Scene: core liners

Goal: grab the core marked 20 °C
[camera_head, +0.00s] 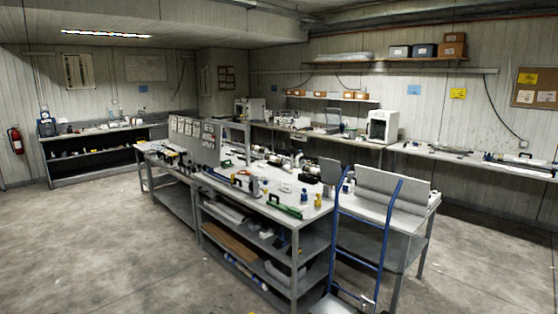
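No core with a readable 20 °C mark shows; the labels are too small to read at this distance. Small tools and cylinder-like parts lie on the central workbench (316,213), among them a long green item (285,206) near its front edge. Light and blue tube-like pieces (243,270) lie on its bottom shelf. Long dark and light items (520,162) lie on the right wall counter; I cannot tell if any of these is a core. Neither of my grippers is in view.
A blue hand truck (388,225) stands at the workbench's right end. A grey panel with small labels (196,138) rises from the workbench. A left wall bench (98,134), a fire extinguisher (15,140) and a white machine (383,126) stand farther off. Floor at left is clear.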

